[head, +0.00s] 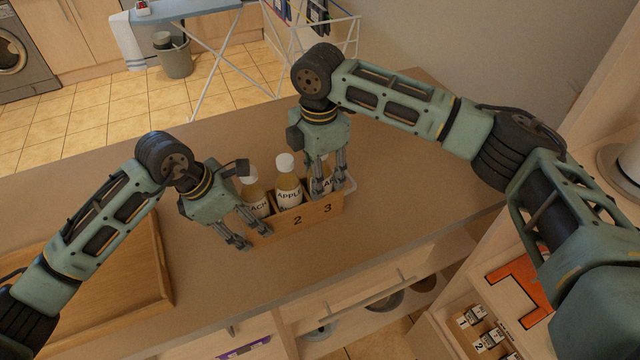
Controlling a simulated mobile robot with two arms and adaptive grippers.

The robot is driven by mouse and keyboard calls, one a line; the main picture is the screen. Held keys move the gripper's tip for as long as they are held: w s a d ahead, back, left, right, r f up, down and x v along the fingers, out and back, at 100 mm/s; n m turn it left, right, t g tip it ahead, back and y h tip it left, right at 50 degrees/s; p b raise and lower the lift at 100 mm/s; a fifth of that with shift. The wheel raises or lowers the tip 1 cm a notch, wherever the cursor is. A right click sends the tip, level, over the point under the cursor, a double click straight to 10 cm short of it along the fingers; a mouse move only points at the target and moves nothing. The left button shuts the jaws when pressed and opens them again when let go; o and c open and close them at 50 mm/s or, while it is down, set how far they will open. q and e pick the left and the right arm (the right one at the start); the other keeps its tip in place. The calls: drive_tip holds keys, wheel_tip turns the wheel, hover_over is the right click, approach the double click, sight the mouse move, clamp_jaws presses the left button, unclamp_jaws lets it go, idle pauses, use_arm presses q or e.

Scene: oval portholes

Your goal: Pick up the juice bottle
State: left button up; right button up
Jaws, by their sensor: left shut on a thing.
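A wooden crate (311,217) with the numbers 2 and 3 on its front stands on the counter and holds three juice bottles in a row. The left bottle (256,197) has a label reading "ACH", partly hidden by my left gripper. The middle bottle (288,183) has a white cap and reads "APPL". The right bottle (325,184), reading "AR", is mostly hidden by my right gripper. My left gripper (250,238) is shut on the crate at its left front corner. My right gripper (328,188) points down over the right compartment, its fingers at the right bottle; its grip is unclear.
A wooden tray (164,293) lies on the counter (410,205) at the left. The counter right of the crate is clear. Below the front edge are open shelves and drawers; a shelf unit with small labelled boxes (473,318) stands at lower right.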

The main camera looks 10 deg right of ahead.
use_arm(q)
drive_tip(key=shift+w+r, duration=0.1)
use_arm(e)
clamp_jaws()
drive_tip(key=shift+r, duration=0.1)
wheel_tip(320, 180, up, 10)
idle(0.5)
idle(0.4)
use_arm(q)
drive_tip(key=o, duration=1.6)
use_arm(e)
drive_tip(key=shift+w, duration=0.1)
